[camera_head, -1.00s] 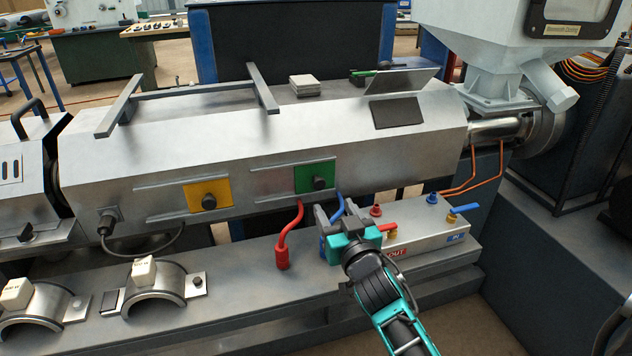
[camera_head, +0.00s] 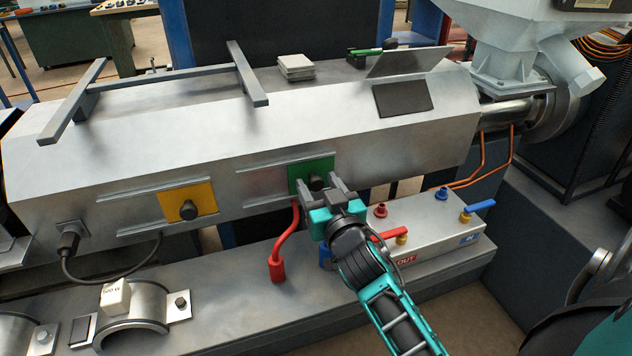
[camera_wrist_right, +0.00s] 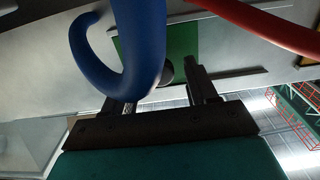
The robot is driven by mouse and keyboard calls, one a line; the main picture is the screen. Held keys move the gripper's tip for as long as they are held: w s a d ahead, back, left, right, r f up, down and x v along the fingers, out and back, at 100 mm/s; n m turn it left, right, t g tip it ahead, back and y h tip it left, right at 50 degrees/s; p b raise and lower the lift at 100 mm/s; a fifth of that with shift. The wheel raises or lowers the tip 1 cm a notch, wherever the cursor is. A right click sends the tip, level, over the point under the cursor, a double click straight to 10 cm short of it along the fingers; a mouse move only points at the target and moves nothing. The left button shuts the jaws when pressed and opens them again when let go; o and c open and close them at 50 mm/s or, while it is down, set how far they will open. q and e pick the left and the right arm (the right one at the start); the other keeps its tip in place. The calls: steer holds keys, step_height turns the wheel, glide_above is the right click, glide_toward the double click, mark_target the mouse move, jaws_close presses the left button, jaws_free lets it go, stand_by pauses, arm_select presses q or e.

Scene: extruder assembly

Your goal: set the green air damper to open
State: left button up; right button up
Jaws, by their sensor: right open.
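The green air damper (camera_head: 298,176) is a square plate with a dark round knob (camera_head: 316,182). It sits at the right end of its rails on the barrel cover's front face. My right gripper (camera_head: 326,192) is open, with its fingers pointing at the damper from just below and in front of the knob. In the right wrist view the green damper (camera_wrist_right: 183,45) shows beyond the open fingers (camera_wrist_right: 164,92), with its knob near the gap between them. No contact is clear. A blue hose (camera_wrist_right: 142,40) hides part of the damper there. My left gripper is out of view.
A yellow damper (camera_head: 174,202) sits further left. A red hose (camera_head: 286,240) hangs just left of my right gripper; it also crosses the right wrist view (camera_wrist_right: 258,25). A valve block (camera_head: 430,225) with red and blue levers stands close on the right.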

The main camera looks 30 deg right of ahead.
jaws_close()
stand_by(0.6)
